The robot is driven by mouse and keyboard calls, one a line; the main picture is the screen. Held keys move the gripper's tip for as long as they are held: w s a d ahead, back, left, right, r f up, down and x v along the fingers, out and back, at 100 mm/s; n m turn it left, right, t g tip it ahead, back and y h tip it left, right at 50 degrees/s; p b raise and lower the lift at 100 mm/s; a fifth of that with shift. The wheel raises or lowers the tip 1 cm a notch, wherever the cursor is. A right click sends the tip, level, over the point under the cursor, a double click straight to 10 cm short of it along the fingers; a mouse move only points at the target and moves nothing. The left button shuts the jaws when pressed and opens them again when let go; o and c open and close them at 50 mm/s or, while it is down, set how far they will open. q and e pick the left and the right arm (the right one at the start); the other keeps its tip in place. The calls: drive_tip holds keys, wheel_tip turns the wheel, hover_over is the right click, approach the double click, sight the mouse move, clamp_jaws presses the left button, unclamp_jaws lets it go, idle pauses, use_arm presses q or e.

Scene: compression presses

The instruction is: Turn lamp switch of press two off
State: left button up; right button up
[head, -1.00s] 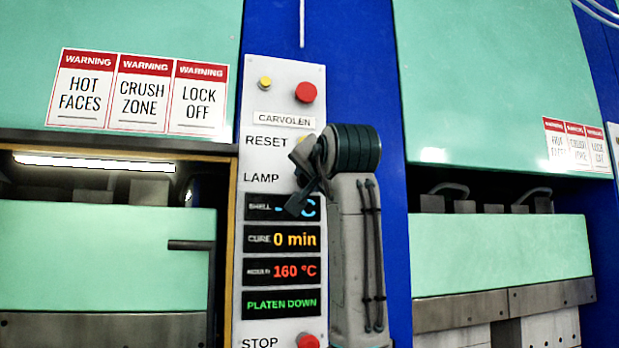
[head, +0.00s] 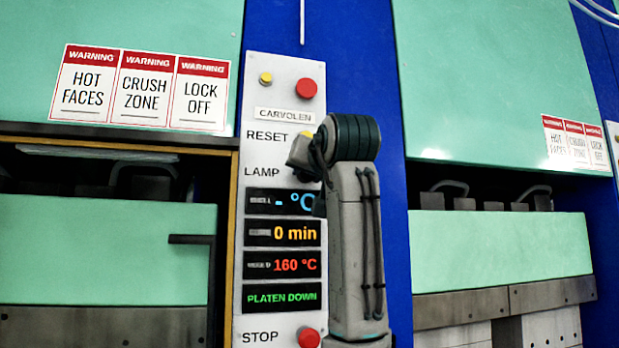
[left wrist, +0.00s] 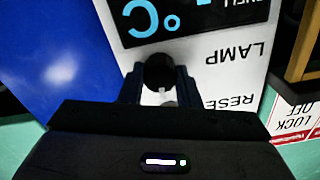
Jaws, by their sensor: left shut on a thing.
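The control panel (head: 283,70) of the left-hand press carries a LAMP label (head: 261,172). In the left wrist view the lamp switch (left wrist: 158,70) is a round dark knob with a short white mark, beside the upside-down LAMP label. My left gripper (left wrist: 158,86) has a finger on each side of the knob and is shut on it. In the head view my left gripper (head: 303,160) is at the panel beside the LAMP label, and my arm hides the knob. The space under the press's upper green cover (head: 120,170) is dark, with no lit strip. My right gripper is not in view.
The panel has a yellow button (head: 265,79), a red button (head: 307,89), displays (head: 282,234) and a red stop button (head: 309,338) close to my arm. A second press (head: 500,245) stands right of a blue column (head: 330,40).

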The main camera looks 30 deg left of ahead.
use_arm(q)
drive_tip(key=n+b, duration=0.1)
drive_tip(key=n, duration=0.5)
drive_tip(key=shift+n, duration=0.4)
idle(0.3)
drive_tip(key=o, duration=1)
